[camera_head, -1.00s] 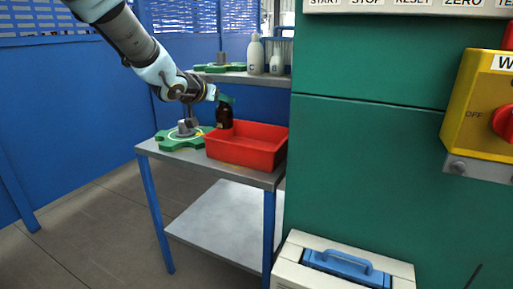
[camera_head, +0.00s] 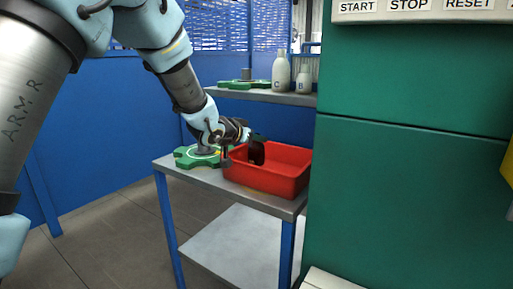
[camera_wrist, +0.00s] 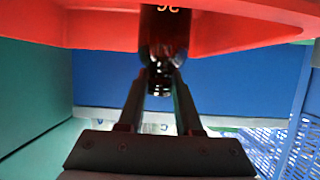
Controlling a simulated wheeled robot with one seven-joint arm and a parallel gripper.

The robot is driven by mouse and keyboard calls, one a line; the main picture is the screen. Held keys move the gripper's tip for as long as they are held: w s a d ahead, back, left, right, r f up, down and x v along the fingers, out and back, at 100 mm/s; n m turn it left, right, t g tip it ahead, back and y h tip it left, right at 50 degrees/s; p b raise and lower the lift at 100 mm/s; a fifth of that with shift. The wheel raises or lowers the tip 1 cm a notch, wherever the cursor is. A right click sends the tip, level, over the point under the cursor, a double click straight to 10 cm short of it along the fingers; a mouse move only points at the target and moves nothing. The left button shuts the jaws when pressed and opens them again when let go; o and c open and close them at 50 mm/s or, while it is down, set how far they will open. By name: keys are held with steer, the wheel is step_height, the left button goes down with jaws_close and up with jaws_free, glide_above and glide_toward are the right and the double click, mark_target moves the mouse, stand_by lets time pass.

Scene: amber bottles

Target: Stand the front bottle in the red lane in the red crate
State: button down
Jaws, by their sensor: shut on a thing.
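The dark amber bottle (camera_head: 256,154) is upright or nearly so within the outline of the red crate (camera_head: 266,180), near its back left part. My gripper (camera_head: 247,134) is shut on the bottle's upper part, coming from the left. In the wrist view the two fingers of my gripper (camera_wrist: 161,62) close on the neck of the bottle (camera_wrist: 166,24), with the red crate (camera_wrist: 95,30) around it. I cannot tell whether the bottle's base touches the crate floor. No red lane can be made out.
The crate stands on a grey table (camera_head: 215,180), beside a green fixture (camera_head: 190,158) at its left. Pale bottles (camera_head: 281,72) stand on a shelf behind. A green cabinet (camera_head: 400,190) stands close on the right. The rest of the crate looks empty.

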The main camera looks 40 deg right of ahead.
step_height(320, 180, down, 2)
steer(key=shift+f, duration=0.15)
steer(key=c, duration=0.6)
jaws_free()
steer(key=shift+a+r, duration=0.2)
steer(key=v, duration=1.1)
steer(key=shift+a+r, duration=0.2)
steer(key=shift+a, duration=0.05)
